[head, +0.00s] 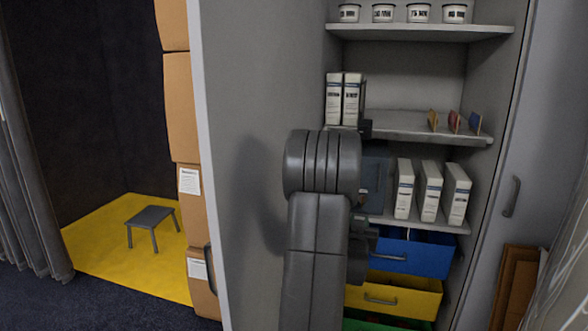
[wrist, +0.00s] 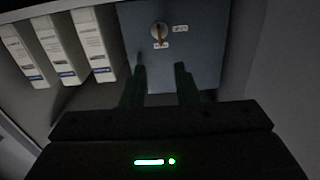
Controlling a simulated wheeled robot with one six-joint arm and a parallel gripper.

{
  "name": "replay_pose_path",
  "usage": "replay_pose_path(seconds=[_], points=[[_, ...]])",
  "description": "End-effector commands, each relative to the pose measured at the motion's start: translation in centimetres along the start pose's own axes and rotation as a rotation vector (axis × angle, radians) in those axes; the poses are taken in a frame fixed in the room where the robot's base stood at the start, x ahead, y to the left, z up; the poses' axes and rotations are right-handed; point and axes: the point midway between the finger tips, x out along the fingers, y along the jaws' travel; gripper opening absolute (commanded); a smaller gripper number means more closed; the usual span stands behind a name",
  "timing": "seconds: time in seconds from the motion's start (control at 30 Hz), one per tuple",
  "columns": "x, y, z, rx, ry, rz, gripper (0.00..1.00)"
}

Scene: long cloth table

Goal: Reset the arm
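My arm (head: 320,200) is raised in front of the open cabinet and covers part of its left side in the head view. My gripper (wrist: 160,72) shows in the wrist view with its two dark fingers apart and nothing held between them. Beyond the fingertips is a blue-grey box (wrist: 200,55) with a round metal lock or knob (wrist: 159,31) on its face. The box also shows in the head view (head: 376,172), partly hidden behind my arm. I cannot tell the exact gap between fingertips and box.
White binders stand on the shelf beside the box (head: 430,190). Blue (head: 425,258) and yellow (head: 405,296) drawers are below. The grey cabinet door (head: 240,90) stands close left of my arm. Cardboard boxes (head: 185,110) and a small stool (head: 152,217) on yellow flooring are further left.

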Motion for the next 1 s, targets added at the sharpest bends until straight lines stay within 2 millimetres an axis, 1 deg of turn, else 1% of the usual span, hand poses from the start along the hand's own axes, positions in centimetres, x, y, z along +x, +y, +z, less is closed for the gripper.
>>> replay_pose_path(seconds=[0.03, 0.4, 0.77, 0.8, 1.0], points=[[0.9, 0.0, 0.1, 0.000, 0.000, 0.001, 0.27], [7.2, 0.1, 0.2, 0.000, 0.000, 0.001, 0.27], [13.1, 0.1, 0.2, -0.001, -0.001, 0.001, 0.27], [12.9, 0.0, -0.3, -0.024, -0.004, 0.001, 0.27], [12.8, 0.0, -0.3, -0.131, -0.006, 0.000, 0.27]])
